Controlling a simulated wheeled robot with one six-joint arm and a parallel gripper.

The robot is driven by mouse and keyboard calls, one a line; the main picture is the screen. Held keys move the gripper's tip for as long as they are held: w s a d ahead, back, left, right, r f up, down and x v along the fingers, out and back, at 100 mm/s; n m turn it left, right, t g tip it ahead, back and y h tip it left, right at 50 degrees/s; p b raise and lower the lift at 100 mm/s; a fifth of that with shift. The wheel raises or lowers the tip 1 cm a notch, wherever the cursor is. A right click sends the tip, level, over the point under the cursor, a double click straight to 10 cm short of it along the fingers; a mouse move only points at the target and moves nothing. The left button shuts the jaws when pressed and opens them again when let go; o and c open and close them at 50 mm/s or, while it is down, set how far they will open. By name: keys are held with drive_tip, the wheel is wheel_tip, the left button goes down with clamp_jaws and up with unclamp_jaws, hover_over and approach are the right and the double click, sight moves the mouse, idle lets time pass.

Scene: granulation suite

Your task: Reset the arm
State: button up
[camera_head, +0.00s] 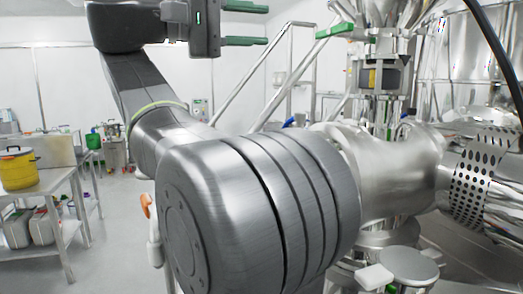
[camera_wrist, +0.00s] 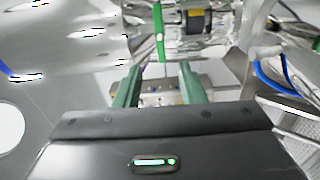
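My gripper (camera_head: 266,24) is at the top of the head view, raised and pointing right, with its two green fingers apart and nothing between them. It also shows in the wrist view (camera_wrist: 159,78), where the green fingers stand open with a gap. My arm is bent: a large grey joint fills the middle foreground of the head view and hides much of what is behind it. The gripper is near the upper part of the steel machine (camera_head: 400,165); I cannot tell the exact distance.
The steel machine fills the right side, with a green bar (camera_head: 335,30) and a perforated cylinder (camera_head: 478,180). A black hose (camera_head: 492,40) hangs at upper right. At left, a steel table (camera_head: 50,188) carries a yellow container (camera_head: 17,168). Some floor (camera_head: 115,235) at left is clear.

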sight(329, 31)
drive_tip(key=p+x, duration=0.2)
drive_tip(key=x, duration=1.1)
drive_tip(key=shift+d, duration=0.25)
drive_tip(key=shift+a, duration=0.1)
